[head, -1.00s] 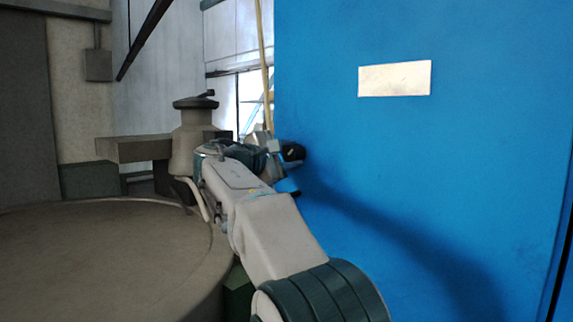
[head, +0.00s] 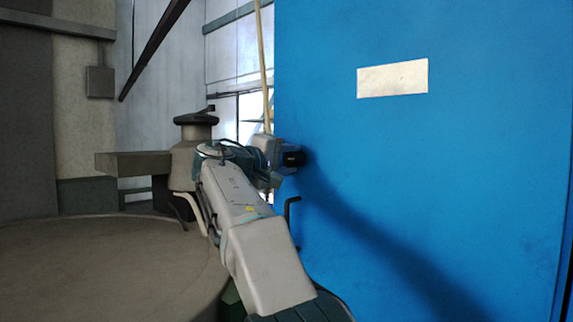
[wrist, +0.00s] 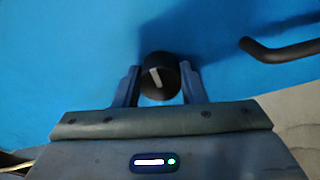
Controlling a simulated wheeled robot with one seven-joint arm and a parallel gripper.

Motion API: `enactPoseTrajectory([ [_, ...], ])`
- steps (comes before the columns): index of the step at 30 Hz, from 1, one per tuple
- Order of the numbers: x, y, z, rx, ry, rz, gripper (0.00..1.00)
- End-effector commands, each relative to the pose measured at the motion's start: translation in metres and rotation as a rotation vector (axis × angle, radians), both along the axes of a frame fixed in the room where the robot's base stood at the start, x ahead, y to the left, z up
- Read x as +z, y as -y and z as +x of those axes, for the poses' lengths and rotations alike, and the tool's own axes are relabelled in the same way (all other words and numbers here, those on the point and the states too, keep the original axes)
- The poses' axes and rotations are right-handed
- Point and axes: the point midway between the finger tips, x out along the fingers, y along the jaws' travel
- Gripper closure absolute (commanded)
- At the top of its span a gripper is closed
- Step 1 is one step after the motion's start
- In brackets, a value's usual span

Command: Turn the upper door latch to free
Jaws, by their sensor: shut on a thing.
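The upper door latch is a round black knob (wrist: 158,76) with a pale pointer stripe, on the blue door. In the wrist view the stripe is close to upright, its top leaning slightly left. My gripper (wrist: 160,88) has one finger on each side of the knob and is shut on it. In the head view my gripper (head: 279,158) is at the door's left edge, with the dark knob (head: 293,158) at its tip. The stripe cannot be made out there.
The blue door (head: 420,190) carries a blank pale plate (head: 392,79). A dark bent handle (head: 291,212) sticks out below the knob; it also shows in the wrist view (wrist: 280,50). A large round drum top (head: 100,260) fills the lower left.

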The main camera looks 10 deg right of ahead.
Motion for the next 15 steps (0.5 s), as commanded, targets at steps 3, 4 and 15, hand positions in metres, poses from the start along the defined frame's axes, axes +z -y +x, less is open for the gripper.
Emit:
enactPoseTrajectory([
  [3,-0.0022,0.0009,0.0000,-0.004,0.015,0.015,0.86],
  [4,-0.0022,0.0009,0.0000,-0.004,0.018,0.017,0.86],
  [15,-0.0019,0.0008,0.0001,-0.004,0.027,0.024,0.86],
])
